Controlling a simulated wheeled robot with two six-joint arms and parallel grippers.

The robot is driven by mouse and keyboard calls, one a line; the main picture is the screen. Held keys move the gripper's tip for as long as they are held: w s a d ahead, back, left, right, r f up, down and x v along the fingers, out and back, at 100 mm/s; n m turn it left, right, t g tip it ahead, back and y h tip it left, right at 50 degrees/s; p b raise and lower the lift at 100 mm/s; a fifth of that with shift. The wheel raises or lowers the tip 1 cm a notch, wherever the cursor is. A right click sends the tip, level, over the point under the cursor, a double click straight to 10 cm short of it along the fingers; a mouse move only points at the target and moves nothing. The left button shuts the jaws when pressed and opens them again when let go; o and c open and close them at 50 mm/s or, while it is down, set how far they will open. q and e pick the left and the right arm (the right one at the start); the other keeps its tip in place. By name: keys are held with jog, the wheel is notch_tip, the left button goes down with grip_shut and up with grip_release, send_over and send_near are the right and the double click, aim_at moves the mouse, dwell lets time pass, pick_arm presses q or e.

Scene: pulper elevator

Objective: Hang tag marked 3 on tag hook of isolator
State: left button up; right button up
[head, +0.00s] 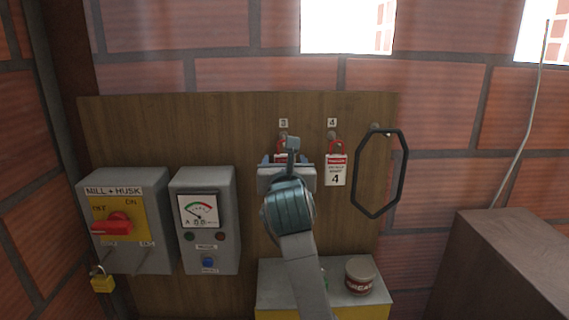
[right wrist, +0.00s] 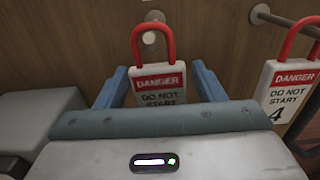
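The tag under the label 3 hangs by its red loop on a peg on the wooden board. In the right wrist view this tag (right wrist: 160,82) reads DANGER DO NOT START; its lower part is hidden. In the head view my right gripper (head: 286,160) covers most of it. My right gripper (right wrist: 160,88) is open, with one blue finger on each side of the tag and gaps visible. The isolator (head: 154,190), a grey box marked MILL + HUSK, has a red handle (head: 112,226) on a yellow plate. Its tag hook is too small to make out clearly. My left gripper is out of view.
Tag 4 (head: 335,170) hangs just right of the gripper. A black ring (head: 357,190) hangs further right. A grey meter box (head: 205,245) stands between isolator and arm. A yellow padlock (head: 102,282) hangs below the isolator. A tin (head: 360,276) sits on a shelf box below.

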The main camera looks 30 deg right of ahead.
jog(key=shift+a, duration=0.1)
jog(key=b+v, duration=0.6)
jog(key=v, duration=0.4)
jog(key=shift+s+a, duration=0.2)
jog(key=shift+s, duration=0.1)
jog(key=shift+r, duration=0.15)
